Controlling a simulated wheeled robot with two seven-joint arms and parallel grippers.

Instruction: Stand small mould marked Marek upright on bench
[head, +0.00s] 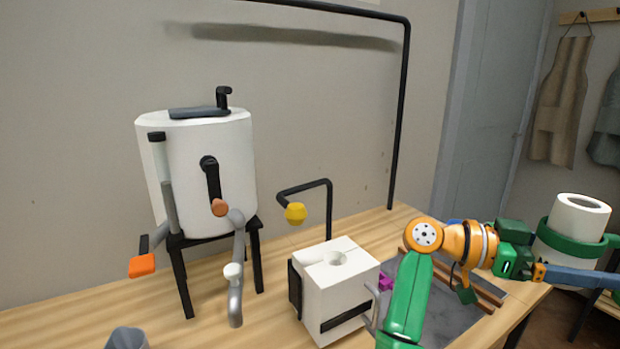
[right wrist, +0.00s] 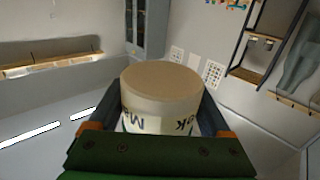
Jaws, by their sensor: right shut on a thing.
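The small mould (right wrist: 162,84) fills the middle of the right wrist view. It is a pale cylinder with a flat tan end, and dark letters show partly on its side, seemingly from "Marek". My right gripper (right wrist: 160,125) is shut around its sides, with a dark finger on each side. In the head view my right gripper (head: 575,270) is at the far right, beyond the bench's right end. The bench (head: 70,315) has a wooden top. My left gripper is not in view.
A white tank (head: 225,165) on a black stand and a white block (head: 345,290) with a hole stand on the bench. A grey mat (head: 450,325) lies right of the block.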

